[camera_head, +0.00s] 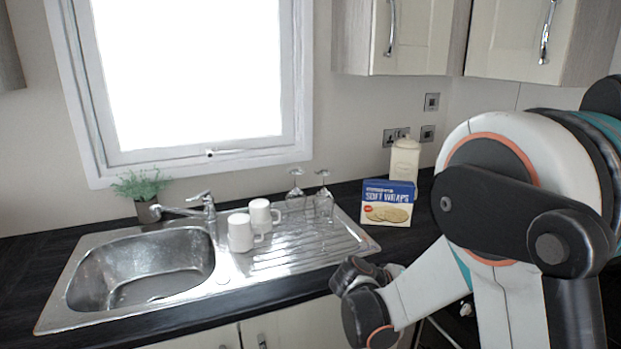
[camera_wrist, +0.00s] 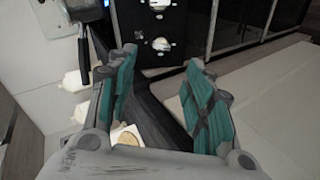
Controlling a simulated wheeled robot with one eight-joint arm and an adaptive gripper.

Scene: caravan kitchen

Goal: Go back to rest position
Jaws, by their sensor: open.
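My gripper (camera_wrist: 162,56) is open in the wrist view, with its two teal-padded fingers well apart. I see nothing held between them. Behind the gap lie a dark edge and the front of a dark appliance (camera_wrist: 160,42) with knobs. In the head view my arm fills the right side, bent in front of the counter. The gripper fingers cannot be made out there.
A blue soft wraps box (camera_head: 388,202) and a cream canister (camera_head: 404,160) stand near my arm. Two white mugs (camera_head: 240,232) and upturned glasses (camera_head: 323,202) are on the drainer beside the sink (camera_head: 140,268). Cupboards (camera_head: 412,38) hang above.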

